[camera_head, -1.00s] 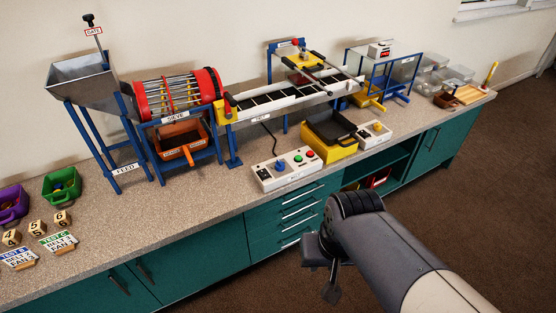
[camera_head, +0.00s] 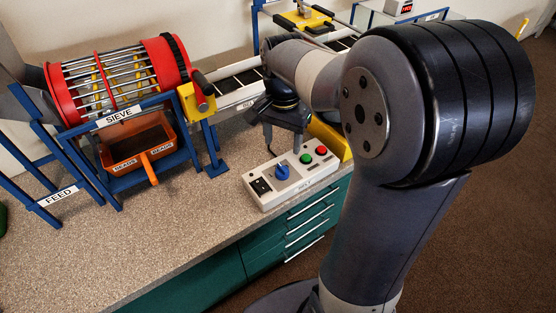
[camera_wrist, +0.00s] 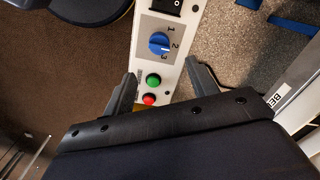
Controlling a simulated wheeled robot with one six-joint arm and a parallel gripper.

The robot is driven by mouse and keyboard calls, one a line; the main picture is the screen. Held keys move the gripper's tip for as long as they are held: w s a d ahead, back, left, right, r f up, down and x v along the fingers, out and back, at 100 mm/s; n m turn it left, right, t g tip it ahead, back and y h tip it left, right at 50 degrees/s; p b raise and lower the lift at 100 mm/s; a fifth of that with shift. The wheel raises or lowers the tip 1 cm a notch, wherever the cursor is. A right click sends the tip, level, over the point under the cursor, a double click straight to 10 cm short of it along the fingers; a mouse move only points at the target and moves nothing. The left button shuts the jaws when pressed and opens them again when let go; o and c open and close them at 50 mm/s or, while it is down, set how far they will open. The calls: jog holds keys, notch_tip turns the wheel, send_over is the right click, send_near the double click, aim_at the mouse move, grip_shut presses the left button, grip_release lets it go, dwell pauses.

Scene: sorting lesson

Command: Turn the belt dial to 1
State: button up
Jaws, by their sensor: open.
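The belt control box (camera_head: 296,179) is a white panel on the front of the bench. Its blue dial (camera_head: 281,172) also shows in the wrist view (camera_wrist: 158,43). Printed numbers 1, 2 and 3 stand beside the dial, and its white mark appears to point at 2. My gripper (camera_head: 283,146) is over the back of the box in the head view, open and empty. In the wrist view its two fingers (camera_wrist: 160,72) straddle the panel's width, with the dial beyond the tips and not between them. The exact height above the panel is unclear.
On the same box are a black rocker switch (camera_head: 260,187), a green button (camera_head: 306,158) and a red button (camera_head: 321,150). The red sieve drum (camera_head: 118,80) and an orange bead tray (camera_head: 128,146) stand to the left. The bench front left of the box is clear.

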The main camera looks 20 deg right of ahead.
aim_at(282, 167)
notch_tip(282, 167, down, 10)
jog(key=shift+s+b, duration=0.1)
jog(key=shift+b, duration=0.85)
jog(key=shift+c, duration=0.4)
jog(key=c, duration=0.9)
